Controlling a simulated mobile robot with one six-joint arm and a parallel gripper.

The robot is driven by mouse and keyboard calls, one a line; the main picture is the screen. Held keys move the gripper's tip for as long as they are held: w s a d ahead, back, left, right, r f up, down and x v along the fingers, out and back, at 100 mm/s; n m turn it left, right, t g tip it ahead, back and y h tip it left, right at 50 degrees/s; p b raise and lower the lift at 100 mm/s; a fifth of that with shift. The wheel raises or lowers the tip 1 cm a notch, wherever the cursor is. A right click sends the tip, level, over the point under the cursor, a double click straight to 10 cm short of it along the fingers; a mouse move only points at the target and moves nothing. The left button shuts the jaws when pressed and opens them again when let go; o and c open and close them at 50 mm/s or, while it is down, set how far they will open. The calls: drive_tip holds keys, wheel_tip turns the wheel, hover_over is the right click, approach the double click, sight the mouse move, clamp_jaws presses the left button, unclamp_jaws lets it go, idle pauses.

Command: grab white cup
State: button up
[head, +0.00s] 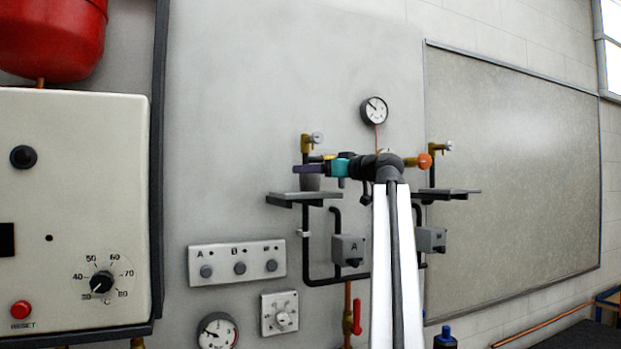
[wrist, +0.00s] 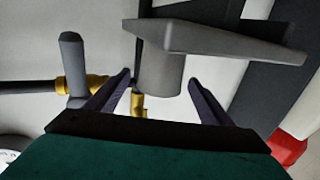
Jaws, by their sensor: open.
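A small cup (head: 310,183), grey in this light, stands on the left small shelf (head: 290,198) in the head view. No clearly white cup shows. My gripper (head: 297,169) reaches in from the right at the height of the cup's upper part, and a purple finger partly hides it. In the wrist view, which looks upside down, the cup (wrist: 160,80) hangs from the shelf (wrist: 230,40). The two fingers of my gripper (wrist: 160,76) are open, one on each side of the cup in the picture. I cannot tell how deep the cup is between them.
A brass tap (head: 305,144) stands just above and behind the cup. A right shelf (head: 450,194), a gauge (head: 374,110) and black pipes (head: 320,280) are close by. A switch panel (head: 237,262) and a boiler (head: 70,200) are to the left.

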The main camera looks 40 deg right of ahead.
drive_tip(key=shift+w, duration=1)
drive_tip(key=c, duration=1.2)
